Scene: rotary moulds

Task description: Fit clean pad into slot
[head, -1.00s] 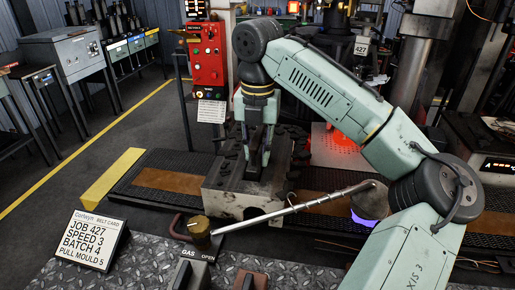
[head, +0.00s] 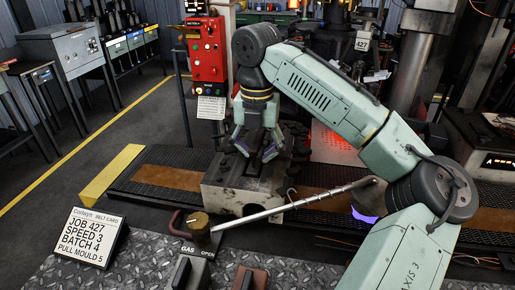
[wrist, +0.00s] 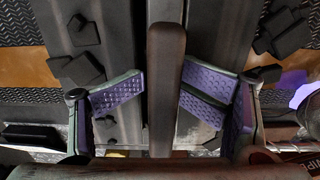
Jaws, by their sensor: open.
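My gripper (head: 255,147) is open above the grey metal mould block (head: 228,190) on the belt. In the wrist view its purple ribbed finger faces (wrist: 118,92) stand apart on both sides of a long dark slab (wrist: 166,70), probably the pad. The slab is seen nearly edge-on and neither finger appears to touch it. The block's grey top (wrist: 100,40) shows on both sides of the slab. I cannot tell how deep the slab sits, and the slot itself is hidden beneath it. In the head view the slab cannot be made out between the fingers.
Black lumps (wrist: 290,38) lie on and around the block. A long metal rod (head: 290,207) crosses in front of it. A job card (head: 92,238) and gas lever (head: 181,273) stand nearer. A red control box (head: 207,52) stands behind, and a red-glowing plate (head: 328,142) lies to the right.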

